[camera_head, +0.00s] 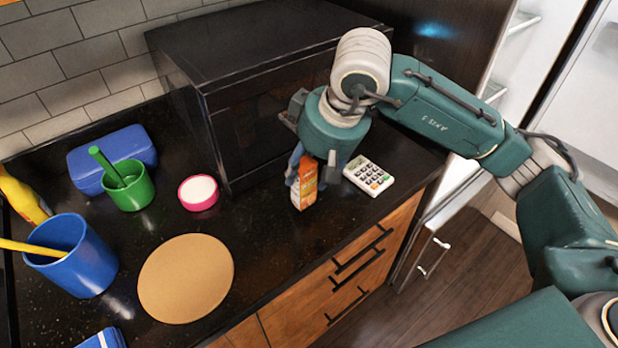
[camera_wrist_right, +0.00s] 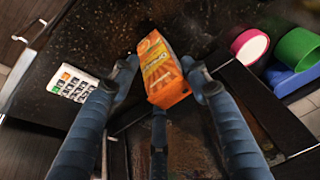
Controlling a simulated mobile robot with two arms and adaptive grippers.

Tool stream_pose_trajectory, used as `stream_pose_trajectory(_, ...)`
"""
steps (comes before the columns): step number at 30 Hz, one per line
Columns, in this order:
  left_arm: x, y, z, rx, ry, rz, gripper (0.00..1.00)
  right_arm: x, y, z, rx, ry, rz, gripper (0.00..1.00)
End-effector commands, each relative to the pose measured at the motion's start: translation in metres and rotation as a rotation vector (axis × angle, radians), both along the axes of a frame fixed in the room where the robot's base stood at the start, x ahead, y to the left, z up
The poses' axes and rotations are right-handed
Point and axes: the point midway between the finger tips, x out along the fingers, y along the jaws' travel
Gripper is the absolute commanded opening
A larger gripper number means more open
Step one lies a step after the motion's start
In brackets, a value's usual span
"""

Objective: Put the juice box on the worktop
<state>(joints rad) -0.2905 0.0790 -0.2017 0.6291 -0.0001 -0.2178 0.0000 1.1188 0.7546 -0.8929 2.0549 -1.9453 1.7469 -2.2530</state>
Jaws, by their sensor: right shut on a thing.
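The juice box (camera_head: 305,187) is a small orange carton, upright over the black worktop (camera_head: 262,238) near its front edge, in front of the black box-shaped appliance. My right gripper (camera_head: 309,172) comes down from above with its fingers shut on the box. In the right wrist view the juice box (camera_wrist_right: 165,72) sits between the blue-grey fingertips. I cannot tell whether its base touches the worktop. My left gripper is not in view.
The black appliance (camera_head: 265,125) stands behind. A pink-rimmed bowl (camera_head: 198,192), a green cup (camera_head: 130,188), a blue case (camera_head: 90,160), a round tan board (camera_head: 186,279) and a blue pot (camera_head: 75,262) stand left. Worktop between board and box is clear.

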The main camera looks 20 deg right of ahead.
Motion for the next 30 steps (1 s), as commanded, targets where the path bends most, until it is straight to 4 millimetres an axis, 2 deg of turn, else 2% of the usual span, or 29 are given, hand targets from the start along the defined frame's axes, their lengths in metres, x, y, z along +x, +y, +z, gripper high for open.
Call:
stream_pose_trajectory(3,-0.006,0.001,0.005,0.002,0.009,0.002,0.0,-0.001,0.0,-0.018,-0.001,0.006,0.001,0.14)
stream_pose_trajectory(7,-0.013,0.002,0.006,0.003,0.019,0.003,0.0,-0.001,0.0,-0.032,0.0,0.003,0.002,0.14)
stream_pose_trajectory(17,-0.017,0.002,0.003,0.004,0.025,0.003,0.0,0.0,0.0,-0.035,-0.001,0.001,0.001,0.14)
stream_pose_trajectory(18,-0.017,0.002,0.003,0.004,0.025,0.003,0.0,-0.001,0.0,-0.035,-0.002,0.003,0.001,0.5)
stream_pose_trajectory(20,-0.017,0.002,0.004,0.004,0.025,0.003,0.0,-0.001,0.0,-0.035,-0.002,0.003,0.001,0.62)
stream_pose_trajectory(21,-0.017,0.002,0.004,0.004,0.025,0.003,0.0,-0.001,0.0,-0.035,-0.002,0.003,0.001,0.66)
stream_pose_trajectory(30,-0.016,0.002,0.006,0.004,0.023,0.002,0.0,-0.001,0.0,-0.033,-0.002,0.003,0.001,0.66)
